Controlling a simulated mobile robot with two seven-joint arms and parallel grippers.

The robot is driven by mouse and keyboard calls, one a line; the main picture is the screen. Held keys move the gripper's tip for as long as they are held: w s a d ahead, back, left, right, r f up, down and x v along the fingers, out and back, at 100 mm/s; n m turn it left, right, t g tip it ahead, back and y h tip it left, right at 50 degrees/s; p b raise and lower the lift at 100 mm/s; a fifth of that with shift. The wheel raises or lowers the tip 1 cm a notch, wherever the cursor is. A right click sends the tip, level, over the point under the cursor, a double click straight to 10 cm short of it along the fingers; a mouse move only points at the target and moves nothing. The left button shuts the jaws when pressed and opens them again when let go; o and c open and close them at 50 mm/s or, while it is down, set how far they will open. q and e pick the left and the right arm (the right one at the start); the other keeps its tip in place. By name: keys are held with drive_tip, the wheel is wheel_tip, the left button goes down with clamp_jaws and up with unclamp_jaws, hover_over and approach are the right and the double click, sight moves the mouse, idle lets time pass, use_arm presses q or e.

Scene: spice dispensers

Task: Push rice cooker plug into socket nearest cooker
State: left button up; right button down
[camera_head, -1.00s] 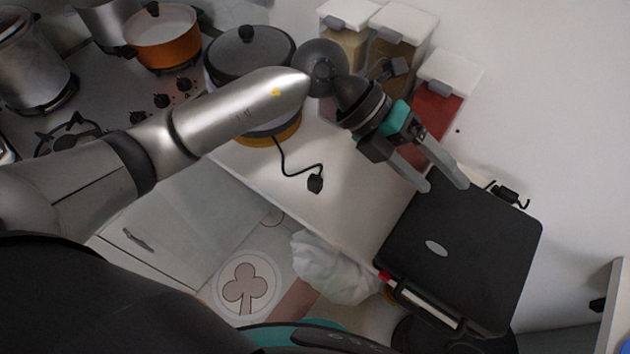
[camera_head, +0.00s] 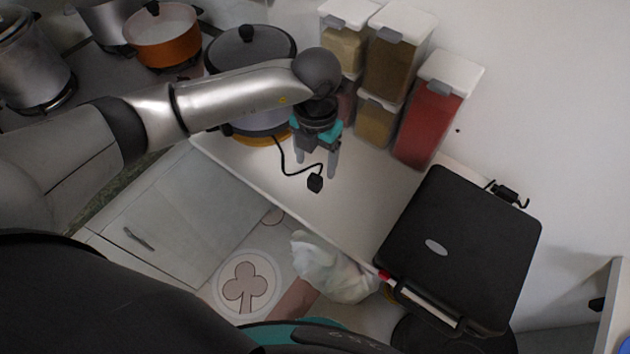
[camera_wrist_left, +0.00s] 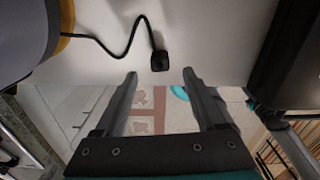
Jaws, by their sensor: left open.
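The rice cooker (camera_head: 262,62) stands on the left part of the white counter, partly hidden behind my left arm. Its black cord runs to a black plug (camera_head: 315,183) lying loose on the counter near the front edge. The plug also shows in the left wrist view (camera_wrist_left: 160,61), just beyond the fingertips. My left gripper (camera_head: 316,168) is open and empty, pointing down above the counter close to the plug. No wall socket that I can make out clearly is near the cooker. My right gripper is not in view.
Spice dispensers (camera_head: 433,108) stand along the wall behind the gripper. A black grill (camera_head: 460,245) sits at the right, with a black plug (camera_head: 507,194) at the wall behind it. A white bag (camera_head: 333,270) is below the counter's front edge.

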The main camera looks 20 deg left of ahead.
sight(315, 178)
use_arm(q)
drive_tip(key=shift+s+f, duration=0.1)
drive_tip(key=shift+f, duration=3.35)
drive_tip(key=shift+c, duration=0.4)
clamp_jaws()
